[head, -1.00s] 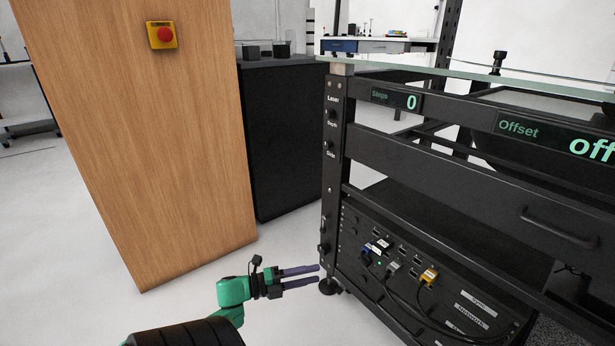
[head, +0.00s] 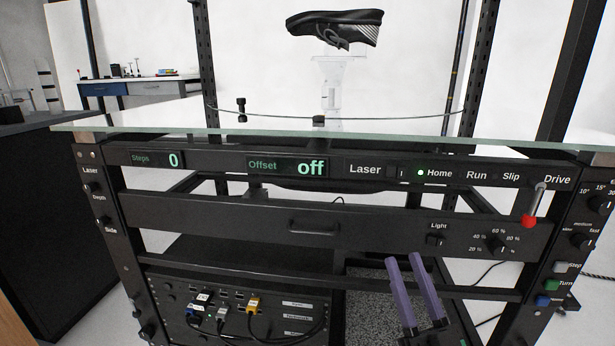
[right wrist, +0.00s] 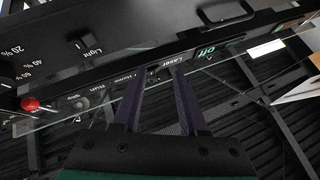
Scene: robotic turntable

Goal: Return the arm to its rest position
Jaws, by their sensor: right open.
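My right gripper (head: 406,265) shows at the lower right of the head view, its two purple fingers pointing up in front of the turntable rack's lower bay. It is open, with nothing between the fingers. In the right wrist view the same fingers (right wrist: 155,85) stand apart before the black panel. My left gripper is out of view in the head view.
The black turntable rack (head: 240,222) fills the front, with a glass top, knobs, a red-tipped Drive lever (head: 531,215) and colored buttons at the right. A black shoe (head: 338,28) sits on a clear stand above. Cables hang at the lower left.

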